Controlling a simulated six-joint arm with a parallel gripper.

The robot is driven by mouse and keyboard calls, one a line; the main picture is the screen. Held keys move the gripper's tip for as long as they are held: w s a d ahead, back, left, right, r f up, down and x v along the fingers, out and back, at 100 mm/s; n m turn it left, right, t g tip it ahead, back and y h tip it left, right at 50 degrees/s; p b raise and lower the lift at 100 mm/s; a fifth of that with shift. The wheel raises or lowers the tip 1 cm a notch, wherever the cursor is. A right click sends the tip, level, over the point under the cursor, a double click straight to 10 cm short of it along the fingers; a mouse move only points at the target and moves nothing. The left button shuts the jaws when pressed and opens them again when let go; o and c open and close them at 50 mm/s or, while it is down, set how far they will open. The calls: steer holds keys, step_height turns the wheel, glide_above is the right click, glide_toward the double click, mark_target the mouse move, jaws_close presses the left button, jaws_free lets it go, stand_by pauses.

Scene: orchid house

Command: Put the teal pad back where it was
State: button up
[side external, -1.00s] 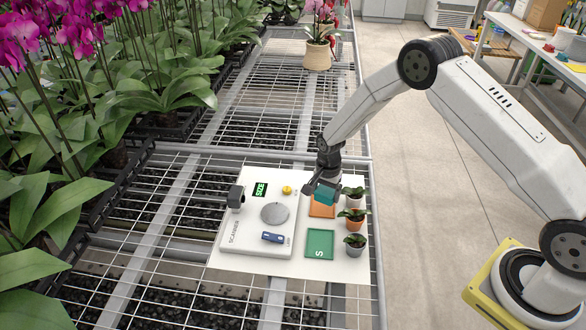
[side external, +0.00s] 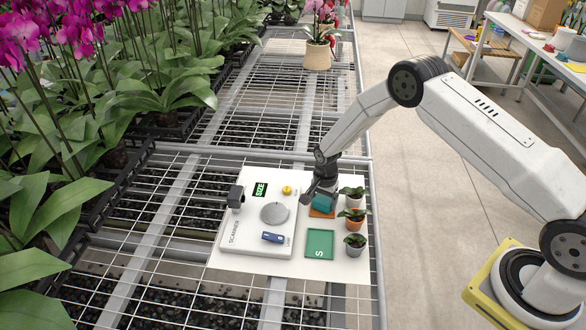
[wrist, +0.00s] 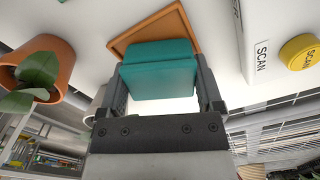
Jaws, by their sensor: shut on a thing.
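My gripper (side external: 317,200) is shut on the teal pad (side external: 323,203), a small block. In the wrist view the pad (wrist: 160,72) sits between both fingers. The orange square (side external: 321,213) lies under and around the pad in the side view, partly hidden by it. In the wrist view the orange square (wrist: 150,31) shows a raised-looking rim just beyond the pad. I cannot tell whether the pad touches it.
A green square marked S (side external: 320,244) lies in front. Several small potted plants (side external: 353,215) stand close on the right. The white scanner (side external: 240,235) with a grey disc (side external: 275,214), blue item (side external: 273,237) and yellow button (side external: 287,190) is on the left.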

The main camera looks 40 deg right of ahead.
mark_target(323, 199)
steer(key=shift+f, duration=0.2)
steer(key=o, duration=1.1)
steer(key=shift+r, duration=0.15)
steer(key=shift+r, duration=6.05)
